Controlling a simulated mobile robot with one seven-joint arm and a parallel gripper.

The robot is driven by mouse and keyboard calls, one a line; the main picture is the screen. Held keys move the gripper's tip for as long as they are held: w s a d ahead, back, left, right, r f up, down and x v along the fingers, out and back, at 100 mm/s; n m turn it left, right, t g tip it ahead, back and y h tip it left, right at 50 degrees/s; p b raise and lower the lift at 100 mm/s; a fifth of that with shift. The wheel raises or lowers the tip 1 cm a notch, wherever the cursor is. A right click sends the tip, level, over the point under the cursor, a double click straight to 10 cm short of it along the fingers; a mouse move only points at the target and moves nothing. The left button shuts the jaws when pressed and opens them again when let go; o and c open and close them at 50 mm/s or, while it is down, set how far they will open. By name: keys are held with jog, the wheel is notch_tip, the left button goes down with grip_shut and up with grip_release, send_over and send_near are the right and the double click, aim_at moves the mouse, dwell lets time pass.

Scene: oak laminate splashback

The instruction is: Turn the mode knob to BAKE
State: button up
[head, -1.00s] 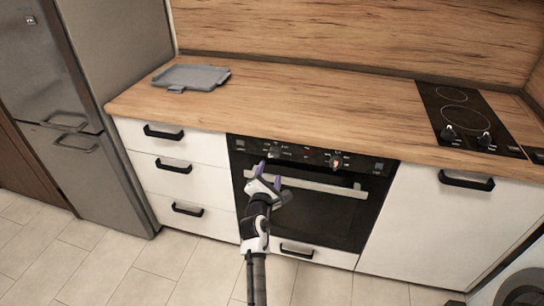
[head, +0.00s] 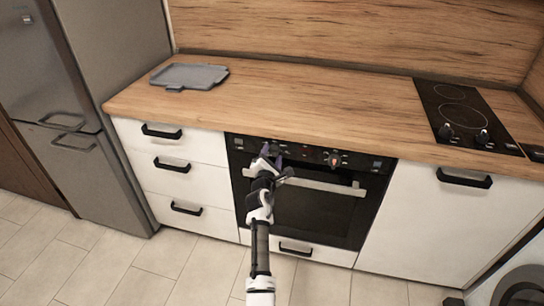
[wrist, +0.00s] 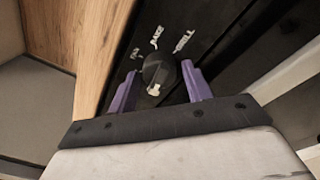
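The oven's left knob (wrist: 158,68) is round and black, with a light mark on the side nearest my gripper in the wrist view. White lettering stands past it, reading like BAKE (wrist: 157,38) and GRILL (wrist: 183,40); a third, smaller mark is unclear. My gripper (wrist: 160,88) has its two purple fingers on either side of the knob, with a gap showing on both sides, so it is open. In the head view my gripper (head: 271,149) is at the left part of the oven's control panel and hides that knob.
A second knob (head: 334,160) with an orange-red mark is to the right on the panel. The oven's handle bar (head: 330,187) runs below. White drawers (head: 180,145) flank the oven on the left. A grey tray (head: 190,75) and a hob (head: 462,112) are on the worktop.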

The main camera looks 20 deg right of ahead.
jog(key=c, duration=0.7)
jog(key=shift+c, duration=0.2)
